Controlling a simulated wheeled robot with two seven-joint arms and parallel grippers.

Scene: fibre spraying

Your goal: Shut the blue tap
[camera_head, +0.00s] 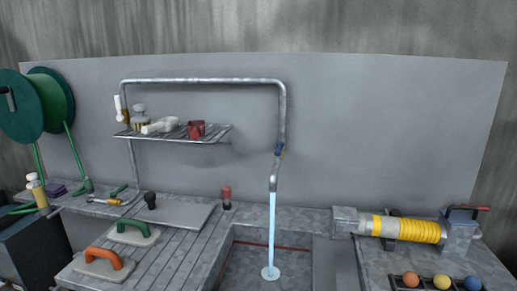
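A pale blue stream of water (272,230) runs from the pipe's end below the tap, straight down into the grey sink (245,262). It ends in a pale round splash on the sink floor. Neither of my grippers is in view, and nothing touches the tap.
A wire shelf (215,136) with a red cup (196,129) and white items hangs left of the tap. Green and orange handled floats (133,232) lie on the left counter. A yellow coil (415,230) and coloured balls (441,282) are at right.

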